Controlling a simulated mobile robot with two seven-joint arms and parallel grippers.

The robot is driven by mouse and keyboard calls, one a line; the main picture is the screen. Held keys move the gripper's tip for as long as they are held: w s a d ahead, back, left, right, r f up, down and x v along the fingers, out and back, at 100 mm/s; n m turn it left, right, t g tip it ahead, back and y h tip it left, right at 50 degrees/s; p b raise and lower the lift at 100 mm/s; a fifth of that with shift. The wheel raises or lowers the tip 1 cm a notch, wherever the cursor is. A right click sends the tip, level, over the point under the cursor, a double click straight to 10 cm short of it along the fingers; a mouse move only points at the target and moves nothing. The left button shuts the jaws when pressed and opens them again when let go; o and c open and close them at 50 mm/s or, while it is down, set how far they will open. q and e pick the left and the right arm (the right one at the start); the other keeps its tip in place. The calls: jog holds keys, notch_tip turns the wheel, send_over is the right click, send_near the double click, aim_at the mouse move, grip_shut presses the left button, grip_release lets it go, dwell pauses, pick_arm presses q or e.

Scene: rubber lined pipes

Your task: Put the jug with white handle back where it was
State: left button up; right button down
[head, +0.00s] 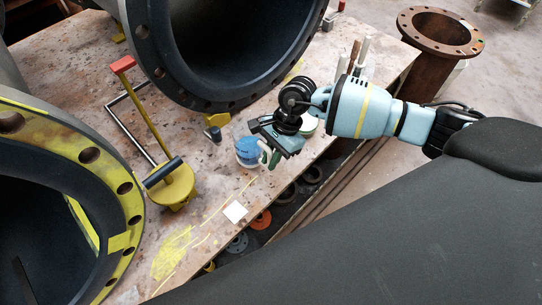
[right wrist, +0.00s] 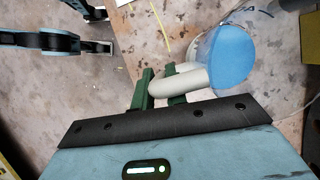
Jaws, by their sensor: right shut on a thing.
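The jug is blue and white (head: 247,153) with a white handle, and shows in the head view near the middle, over the wooden table. In the right wrist view the blue part of the jug (right wrist: 227,56) is at the upper right, and its curved white handle (right wrist: 185,80) runs down to the left. My right gripper (head: 268,155) has green fingers, which also show in the right wrist view (right wrist: 163,86), shut on the handle. Whether the jug touches the table is unclear. My left gripper is not in the head view.
A white square (head: 235,211) lies on the table (head: 215,185) near its front edge. A yellow stand with a red-ended bar (head: 174,187) is left of it. Large flanged pipes (head: 120,190) fill the left and back. A rusty pipe (head: 432,45) stands at the back right.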

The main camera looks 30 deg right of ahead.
jog(key=shift+f, duration=0.15)
jog(key=c, duration=1.4)
grip_release()
jog(key=v, duration=1.2)
